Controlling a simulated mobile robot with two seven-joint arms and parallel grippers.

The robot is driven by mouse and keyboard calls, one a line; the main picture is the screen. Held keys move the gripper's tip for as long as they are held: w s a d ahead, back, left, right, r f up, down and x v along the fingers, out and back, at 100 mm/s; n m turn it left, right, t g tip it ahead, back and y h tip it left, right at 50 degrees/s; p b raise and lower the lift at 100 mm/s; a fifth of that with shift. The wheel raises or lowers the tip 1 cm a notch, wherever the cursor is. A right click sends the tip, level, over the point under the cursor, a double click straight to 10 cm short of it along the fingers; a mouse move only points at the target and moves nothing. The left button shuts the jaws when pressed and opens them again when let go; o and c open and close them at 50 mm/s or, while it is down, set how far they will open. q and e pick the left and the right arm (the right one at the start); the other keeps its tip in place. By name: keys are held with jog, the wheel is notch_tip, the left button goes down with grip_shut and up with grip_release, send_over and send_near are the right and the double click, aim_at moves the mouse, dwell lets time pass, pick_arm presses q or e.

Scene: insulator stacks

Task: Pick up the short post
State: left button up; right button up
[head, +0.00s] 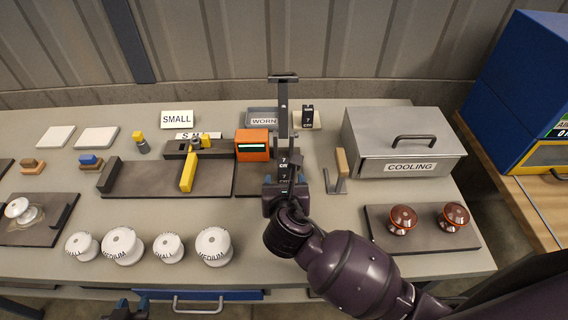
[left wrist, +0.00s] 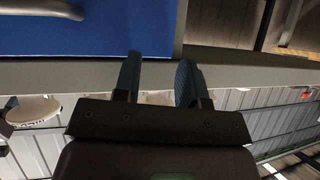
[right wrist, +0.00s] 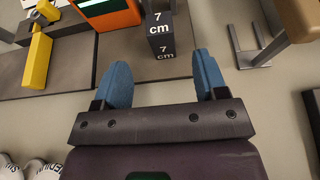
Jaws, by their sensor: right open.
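A black post marked "7 cm" (right wrist: 160,35) stands on the dark plate just ahead of my right gripper (right wrist: 153,85), between the lines of its two blue fingers but not in their grip. In the head view the post (head: 284,172) is partly hidden by my right gripper (head: 285,190), which is open and empty. A second small black post (head: 307,116) stands further back; its marking is too small to read surely. I cannot tell which is the short one. My left gripper (left wrist: 158,80) is open and empty, low at the table's front edge.
An orange box (head: 256,145) is left of the post, with a tall grey stand (head: 283,110) behind it. A wooden-handled bracket (head: 338,172) is to the right, beyond it the cooling box (head: 400,145). Several white insulators (head: 213,246) line the front.

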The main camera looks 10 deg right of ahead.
aim_at(284, 168)
jog(key=x, duration=0.3)
jog(key=shift+w+f, duration=0.1)
jog(key=shift+f, duration=0.05)
jog(key=shift+x, duration=0.75)
pick_arm(q)
jog(key=shift+s+a+f+b, duration=0.1)
jog(key=shift+s+f+b, duration=0.05)
jog(key=shift+f+b, duration=0.5)
pick_arm(e)
jog(key=shift+x, duration=2.2)
jog(key=shift+r, duration=0.25)
pick_arm(q)
jog(key=shift+s+f, duration=0.25)
jog(key=shift+s, duration=0.05)
pick_arm(e)
jog(key=c, duration=1.1)
